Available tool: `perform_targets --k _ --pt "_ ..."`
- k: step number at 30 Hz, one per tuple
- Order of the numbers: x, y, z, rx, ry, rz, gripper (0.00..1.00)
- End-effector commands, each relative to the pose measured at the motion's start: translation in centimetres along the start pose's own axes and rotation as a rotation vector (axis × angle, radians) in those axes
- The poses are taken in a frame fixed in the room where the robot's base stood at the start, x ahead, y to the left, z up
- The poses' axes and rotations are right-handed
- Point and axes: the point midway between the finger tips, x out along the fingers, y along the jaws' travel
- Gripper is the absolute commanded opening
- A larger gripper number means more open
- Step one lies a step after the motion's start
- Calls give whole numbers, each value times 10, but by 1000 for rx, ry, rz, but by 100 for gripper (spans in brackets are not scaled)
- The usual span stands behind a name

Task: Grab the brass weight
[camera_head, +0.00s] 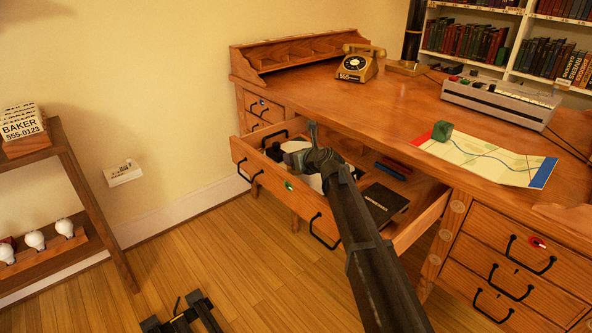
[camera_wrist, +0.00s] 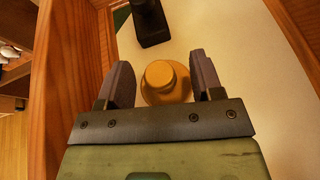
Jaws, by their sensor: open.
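The brass weight (camera_wrist: 166,85) shows in the wrist view as a round, knobbed yellow-brown piece on a pale sheet. My gripper (camera_wrist: 162,72) is open, with one finger on each side of the weight. Any contact between the fingers and the weight cannot be told. The weight's near edge is hidden by the gripper's front bar. In the head view my arm reaches into the open desk drawer (camera_head: 264,172), and I cannot make out the weight there.
The drawer's wooden side wall (camera_wrist: 62,60) rises close on the left in the wrist view. A dark object (camera_wrist: 150,25) stands just beyond the weight. A black book (camera_head: 381,203) lies in the drawer's right part. A telephone (camera_head: 361,63) and a map (camera_head: 490,160) are on the desktop.

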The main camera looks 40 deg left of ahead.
Motion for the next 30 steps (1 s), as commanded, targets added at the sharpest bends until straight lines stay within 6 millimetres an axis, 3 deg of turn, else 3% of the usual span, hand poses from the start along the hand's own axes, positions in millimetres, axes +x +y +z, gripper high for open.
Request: perform_targets --k 4,16,30 --pt "-1 0 0 0 0 0 60" --pt "-2 0 0 0 0 0 0" --pt "-6 1 10 0 0 0 0"
